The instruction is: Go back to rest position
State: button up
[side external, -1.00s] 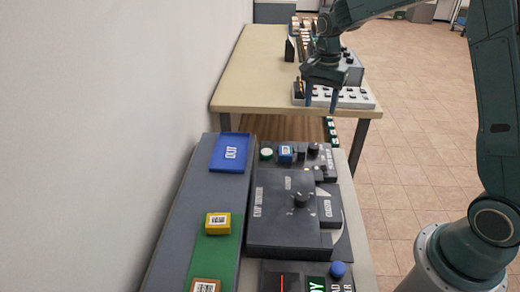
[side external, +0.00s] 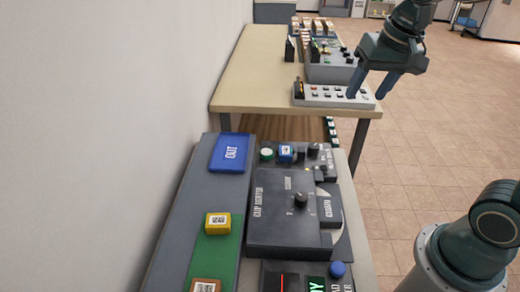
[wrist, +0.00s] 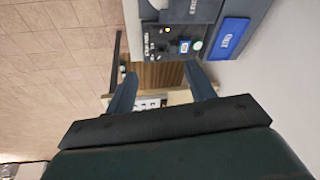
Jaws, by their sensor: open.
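My gripper (side external: 370,90) is open and empty in the side external view. It hangs in the air near the right edge of the far table, and in that picture its fingers overlap the grey button panel. In the wrist view my gripper (wrist: 160,90) shows two spread blue-grey fingers with nothing between them but the table and panel below.
The near bench holds a dark machine (side external: 285,225), a blue OUT tray (side external: 231,153), a yellow block (side external: 218,223) on a green area and a blue-and-white block (side external: 286,153). The far table (side external: 245,80) carries a button panel (side external: 318,94) and other equipment. Tiled floor lies open to the right.

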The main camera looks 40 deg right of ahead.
jog(key=s+a+n+t, duration=0.2)
jog(key=s+n, duration=0.4)
jog(key=s, duration=0.6)
jog(key=shift+a+f, duration=0.3)
jog(key=shift+f, duration=0.1)
